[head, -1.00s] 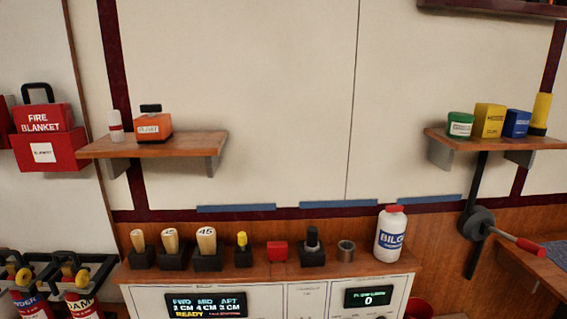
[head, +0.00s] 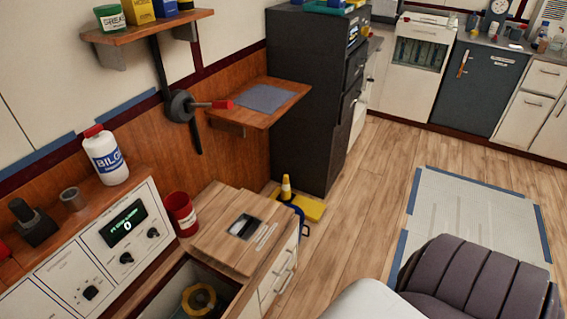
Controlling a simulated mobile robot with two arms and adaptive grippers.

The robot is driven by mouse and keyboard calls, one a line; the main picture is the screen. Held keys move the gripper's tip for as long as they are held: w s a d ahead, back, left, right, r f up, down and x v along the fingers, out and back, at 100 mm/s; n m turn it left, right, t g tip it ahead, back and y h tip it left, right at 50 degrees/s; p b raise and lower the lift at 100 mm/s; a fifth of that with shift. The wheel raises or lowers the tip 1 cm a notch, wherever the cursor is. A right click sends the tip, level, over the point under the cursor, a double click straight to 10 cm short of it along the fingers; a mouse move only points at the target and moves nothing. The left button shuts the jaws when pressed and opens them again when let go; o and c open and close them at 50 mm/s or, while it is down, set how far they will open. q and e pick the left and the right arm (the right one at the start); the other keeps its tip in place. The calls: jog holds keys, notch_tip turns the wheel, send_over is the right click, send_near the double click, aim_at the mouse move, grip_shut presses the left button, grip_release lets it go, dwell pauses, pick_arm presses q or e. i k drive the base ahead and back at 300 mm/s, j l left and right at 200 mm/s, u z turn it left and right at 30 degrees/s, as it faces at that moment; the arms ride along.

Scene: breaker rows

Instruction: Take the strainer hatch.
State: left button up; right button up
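A wooden board (head: 213,240), which looks like the strainer hatch, lies on top of a low white cabinet in the head view, below the middle. It has a dark recessed plate and a pale label on its upper face. In front of it is an open well (head: 178,297) with a yellow ring (head: 199,299) inside. The lower part of the well is cut off by the picture edge. Neither of my grippers is in view.
A red can (head: 181,214) stands against the board's left side. A white bilge bottle (head: 105,158) stands on the console ledge. A small wooden shelf (head: 290,92) and a dark cabinet (head: 310,120) are behind. A dark ribbed cushion (head: 475,280) is at lower right.

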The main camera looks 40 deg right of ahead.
aim_at(243, 233)
jog(key=z, duration=1)
jog(key=u, duration=0.45)
jog(key=i+l+u, duration=0.1)
jog(key=l+u, duration=0.8)
jog(key=i+j, duration=0.05)
